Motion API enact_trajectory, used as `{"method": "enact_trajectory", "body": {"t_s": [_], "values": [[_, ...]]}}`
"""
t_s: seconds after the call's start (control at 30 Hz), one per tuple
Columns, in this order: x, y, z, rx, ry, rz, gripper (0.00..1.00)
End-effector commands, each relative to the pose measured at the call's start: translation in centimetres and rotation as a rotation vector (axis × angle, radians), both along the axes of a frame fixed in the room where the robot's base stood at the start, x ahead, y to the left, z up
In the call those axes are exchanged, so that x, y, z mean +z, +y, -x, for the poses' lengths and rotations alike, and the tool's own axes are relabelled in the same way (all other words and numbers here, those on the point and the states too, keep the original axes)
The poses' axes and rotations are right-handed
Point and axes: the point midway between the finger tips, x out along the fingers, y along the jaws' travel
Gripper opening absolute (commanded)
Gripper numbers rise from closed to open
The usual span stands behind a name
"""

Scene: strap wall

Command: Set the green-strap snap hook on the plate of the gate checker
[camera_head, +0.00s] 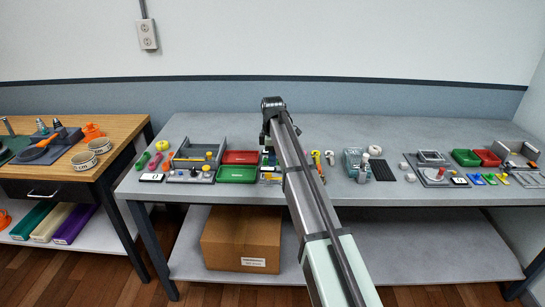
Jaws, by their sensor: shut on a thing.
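My arm reaches away over the grey table, and its end with my gripper (267,138) is above the middle of the table. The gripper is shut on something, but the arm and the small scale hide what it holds. Small green bits show just under it, too small to identify. I cannot pick out the green-strap snap hook for certain. A green elongated piece (142,160) lies at the table's left end. I cannot tell which fixture is the gate checker; a grey unit with a round plate (435,175) stands at the right.
Red (240,157) and green (237,174) trays lie left of my arm, beside a grey open box (197,152). Right of the arm are a teal machine (355,162) and a black mat (382,170). Small coloured clips (482,179) lie farther right. The table's front strip is mostly clear.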

Motion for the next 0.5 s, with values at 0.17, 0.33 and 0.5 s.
{"method": "enact_trajectory", "body": {"t_s": [0.17,0.33,0.5], "values": [[-1.1,0.0,0.1,-0.001,0.001,0.000,0.00],[-2.5,0.0,0.1,-0.002,0.000,0.000,0.00],[-3.9,0.0,0.1,-0.002,0.001,0.000,0.00]]}}
